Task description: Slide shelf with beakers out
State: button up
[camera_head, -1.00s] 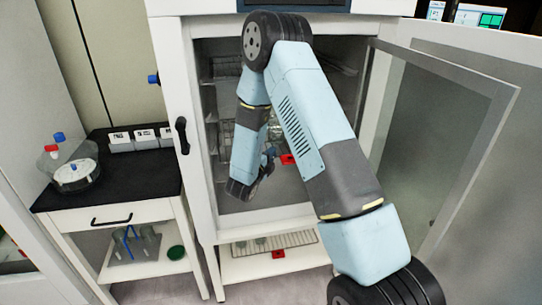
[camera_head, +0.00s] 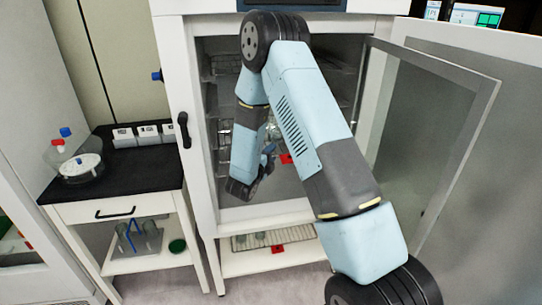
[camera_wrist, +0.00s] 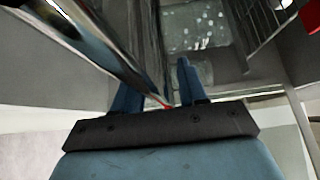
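The freeze dryer (camera_head: 180,75) stands open, with wire shelves (camera_head: 226,65) inside its chamber. My arm reaches into the chamber and hides much of it. Small glassy shapes, possibly beakers (camera_head: 272,130), show beside my forearm, but are too small to make out. A red piece (camera_head: 286,158) shows next to my gripper (camera_head: 268,160), low in the chamber. In the wrist view, my gripper's two blue fingers (camera_wrist: 158,88) stand apart. A shiny metal bar (camera_wrist: 105,45) runs diagonally close to the left finger; I cannot tell whether it touches. A wire rack (camera_wrist: 262,22) lies beyond, at upper right.
The open glass door (camera_head: 440,140) stands to the right of my arm. A lower shelf holds a wire rack (camera_head: 300,238) with a red piece. A black-topped cart (camera_head: 115,185) with glassware stands at left, close to the dryer.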

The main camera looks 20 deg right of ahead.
jog(key=v, duration=1.3)
jog(key=shift+s+a, duration=0.25)
jog(key=shift+s, duration=0.1)
jog(key=shift+w, duration=0.1)
